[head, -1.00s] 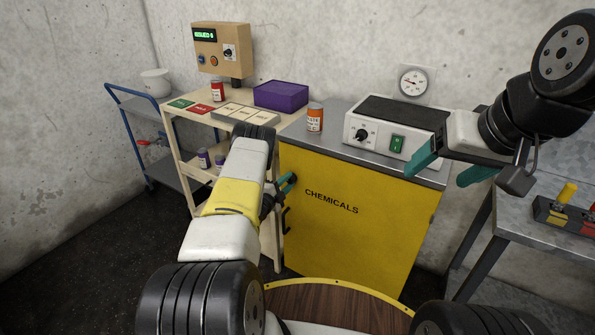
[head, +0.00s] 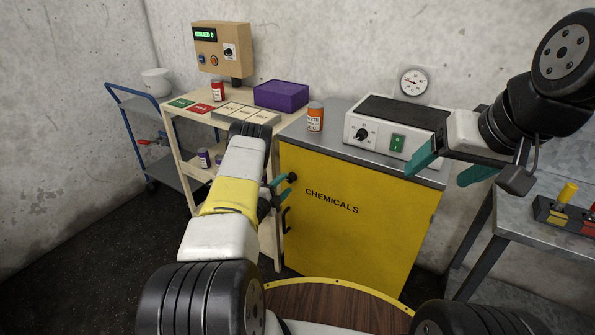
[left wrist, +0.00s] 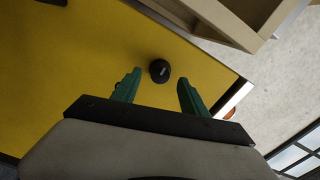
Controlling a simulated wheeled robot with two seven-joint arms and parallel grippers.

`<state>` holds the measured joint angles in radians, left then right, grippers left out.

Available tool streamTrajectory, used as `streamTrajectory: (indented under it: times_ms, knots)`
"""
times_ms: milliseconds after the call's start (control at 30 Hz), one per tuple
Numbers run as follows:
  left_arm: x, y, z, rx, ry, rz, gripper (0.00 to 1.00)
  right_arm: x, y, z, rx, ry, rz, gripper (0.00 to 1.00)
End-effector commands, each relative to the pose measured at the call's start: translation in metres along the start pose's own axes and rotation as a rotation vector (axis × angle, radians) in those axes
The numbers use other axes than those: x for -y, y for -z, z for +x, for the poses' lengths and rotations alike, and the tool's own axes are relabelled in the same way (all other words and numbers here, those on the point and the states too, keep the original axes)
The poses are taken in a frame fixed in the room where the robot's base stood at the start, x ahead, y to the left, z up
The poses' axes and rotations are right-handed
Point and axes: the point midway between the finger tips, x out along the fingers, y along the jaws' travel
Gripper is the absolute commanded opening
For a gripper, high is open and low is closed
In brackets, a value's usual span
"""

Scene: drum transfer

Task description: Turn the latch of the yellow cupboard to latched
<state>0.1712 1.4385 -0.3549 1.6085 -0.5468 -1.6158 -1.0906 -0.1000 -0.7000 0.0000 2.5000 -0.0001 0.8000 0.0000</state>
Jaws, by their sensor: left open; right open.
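The yellow cupboard (head: 350,235), marked CHEMICALS, has its door facing me. Its latch is a round black knob (head: 293,177) near the door's upper left corner; the knob also shows in the left wrist view (left wrist: 159,71). My left gripper (head: 284,186) is open in front of the door, close to the knob. In the left wrist view the knob lies just beyond and between its green fingertips (left wrist: 159,80), apart from both. Whether the latch is turned is unclear. My right gripper (head: 437,176) is open and empty, in front of the cupboard's upper right.
A dark door handle (head: 287,220) sits below the knob. An orange-labelled jar (head: 315,117) and a control box (head: 395,126) stand on the cupboard top. A wooden shelf cart (head: 177,150) stands close on the left, and a metal bench (head: 520,215) on the right.

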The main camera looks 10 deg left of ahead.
Motion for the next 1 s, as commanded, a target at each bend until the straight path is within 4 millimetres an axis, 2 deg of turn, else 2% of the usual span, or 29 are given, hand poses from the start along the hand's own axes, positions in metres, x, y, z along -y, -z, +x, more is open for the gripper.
streamTrajectory:
  times_ms: [100, 300, 633, 733, 867, 1000]
  knots:
    - [0.000, 0.000, -0.022, 0.001, -0.003, 0.000, 0.52, 0.000, 0.000, 0.000, 0.000, 0.000, 0.000, 0.76]
    - [-0.001, 0.000, -0.044, 0.000, -0.001, 0.000, 0.52, 0.000, 0.000, 0.000, 0.000, 0.000, 0.000, 0.76]
    - [0.000, 0.001, -0.048, -0.002, 0.000, 0.001, 0.52, 0.000, 0.000, 0.000, 0.000, 0.000, 0.000, 0.76]
    - [0.005, -0.001, -0.044, 0.006, -0.003, -0.003, 0.52, 0.000, 0.000, 0.000, 0.000, 0.000, 0.000, 0.76]
    - [0.038, -0.007, -0.027, 0.059, -0.019, -0.029, 0.52, 0.000, 0.000, 0.000, 0.000, 0.000, 0.000, 0.76]
    - [0.101, -0.015, -0.002, 0.170, -0.053, -0.109, 0.52, 0.000, 0.000, 0.000, 0.000, 0.000, 0.000, 0.76]
